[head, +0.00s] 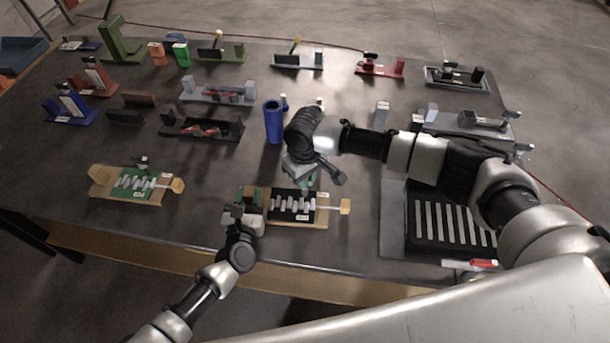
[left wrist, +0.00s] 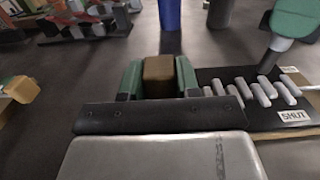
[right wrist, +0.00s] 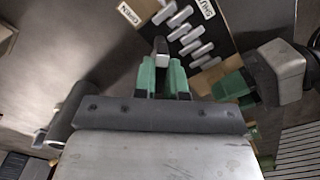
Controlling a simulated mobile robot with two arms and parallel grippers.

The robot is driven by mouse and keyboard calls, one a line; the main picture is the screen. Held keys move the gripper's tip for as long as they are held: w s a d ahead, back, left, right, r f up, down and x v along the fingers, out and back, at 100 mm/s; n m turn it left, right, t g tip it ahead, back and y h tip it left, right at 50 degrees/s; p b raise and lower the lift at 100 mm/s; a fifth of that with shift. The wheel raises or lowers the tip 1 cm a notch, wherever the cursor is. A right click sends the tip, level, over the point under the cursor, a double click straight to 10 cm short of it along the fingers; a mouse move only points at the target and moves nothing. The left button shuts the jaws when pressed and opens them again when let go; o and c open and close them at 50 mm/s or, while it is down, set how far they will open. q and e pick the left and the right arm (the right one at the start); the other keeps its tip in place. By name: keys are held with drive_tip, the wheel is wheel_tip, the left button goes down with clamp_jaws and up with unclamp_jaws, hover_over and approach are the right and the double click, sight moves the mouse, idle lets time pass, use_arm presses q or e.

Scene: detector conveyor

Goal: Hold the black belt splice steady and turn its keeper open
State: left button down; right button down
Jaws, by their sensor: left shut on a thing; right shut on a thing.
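The black belt splice (head: 292,205) lies near the table's front edge on a wooden base, with pale grey interlocking bars on its black plate. The left wrist view shows the plate (left wrist: 236,84) and its SHUT label; the right wrist view shows both OPEN and SHUT labels. My left gripper (head: 250,196) is shut on the brown wooden end block (left wrist: 159,76) at the splice's left end. My right gripper (head: 300,178) is above the far side of the splice. Its green fingers are shut on the small grey keeper (right wrist: 162,54). The keeper's lower part is hidden.
A similar green splice (head: 133,184) lies to the left. A blue cylinder (head: 273,122) stands behind. A black slatted tray (head: 450,225) is at right, under my right arm. Several coloured fixtures fill the back. The table between the two splices is clear.

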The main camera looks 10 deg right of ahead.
drive_tip(key=n, duration=0.4)
drive_tip(key=shift+n, duration=2.5)
drive_tip(key=c, duration=1.2)
unclamp_jaws()
wheel_tip(320, 180, up, 12)
drive_tip(key=shift+r, duration=0.1)
